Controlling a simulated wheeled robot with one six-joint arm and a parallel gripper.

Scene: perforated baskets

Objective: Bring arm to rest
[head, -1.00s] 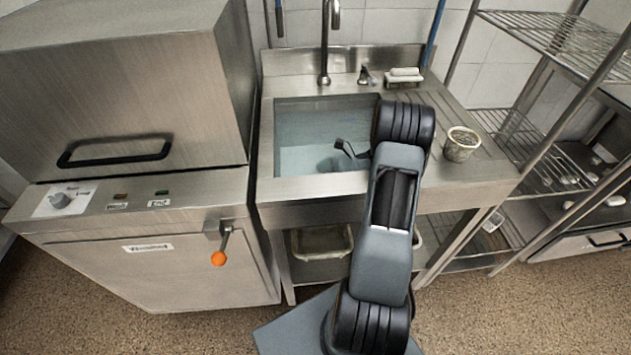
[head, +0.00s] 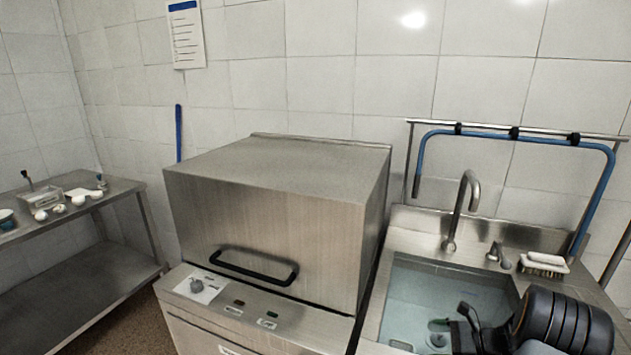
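My arm (head: 565,322) shows at the lower right, its dark rounded joint in front of the sink's right side. A thin dark part at the end of my arm (head: 468,322), which seems to belong to my gripper, reaches over the sink basin. My gripper is mostly hidden behind the arm or cut off by the frame, so its fingers and anything in them cannot be made out.
The water-filled sink (head: 412,290) has small dark items in it and a curved tap (head: 462,205) behind. A steel dishwasher (head: 275,215) stands in the middle. A steel side table (head: 85,275) with small dishes is at far left. A brush (head: 545,262) lies behind the sink.

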